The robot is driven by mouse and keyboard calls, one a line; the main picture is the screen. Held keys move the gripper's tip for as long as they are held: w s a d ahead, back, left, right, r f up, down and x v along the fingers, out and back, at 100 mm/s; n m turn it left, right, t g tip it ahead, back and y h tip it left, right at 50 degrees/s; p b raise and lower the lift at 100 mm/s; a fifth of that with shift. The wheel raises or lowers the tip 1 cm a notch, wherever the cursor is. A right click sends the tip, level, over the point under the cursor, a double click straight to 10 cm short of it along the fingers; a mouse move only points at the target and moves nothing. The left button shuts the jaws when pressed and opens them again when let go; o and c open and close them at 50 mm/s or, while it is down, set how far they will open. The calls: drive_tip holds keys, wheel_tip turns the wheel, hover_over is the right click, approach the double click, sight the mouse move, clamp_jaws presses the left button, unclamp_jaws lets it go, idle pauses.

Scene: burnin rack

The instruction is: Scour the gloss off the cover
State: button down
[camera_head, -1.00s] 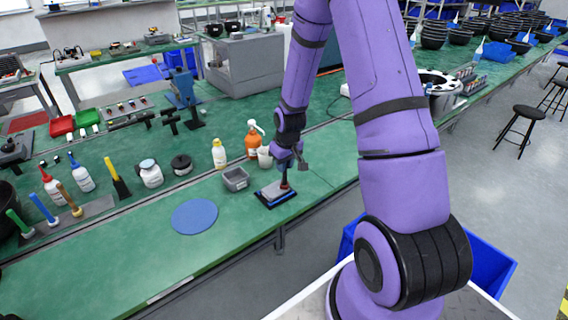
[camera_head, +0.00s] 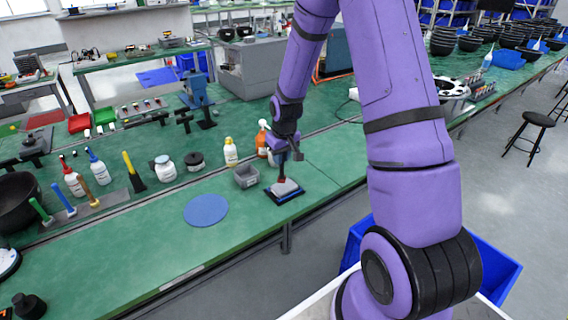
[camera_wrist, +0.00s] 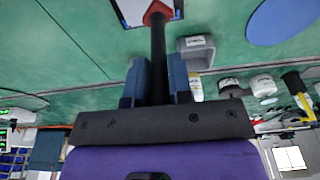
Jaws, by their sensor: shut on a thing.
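My gripper (camera_wrist: 157,75) is shut on the black handle of a tool (camera_wrist: 158,45) with a red head. The handle stands roughly upright between the fingers. The cover appears to be the pale flat plate (camera_head: 287,187) lying in a dark, blue-edged holder (camera_head: 271,196) near the front edge of the green bench. In the head view my gripper (camera_head: 283,150) is just above the plate, with the tool's red head at its back-left part. Part of the plate also shows at the top of the wrist view (camera_wrist: 130,12). Whether the head touches the plate is unclear.
A grey open bin (camera_head: 246,177) and a blue round mat (camera_head: 206,210) are left of the holder. A yellow-capped bottle (camera_head: 231,153) and an orange spray bottle (camera_head: 261,142) stand behind. The bench front left of the holder is mostly clear.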

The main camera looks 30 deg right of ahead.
drive_tip(key=shift+r, duration=1.8)
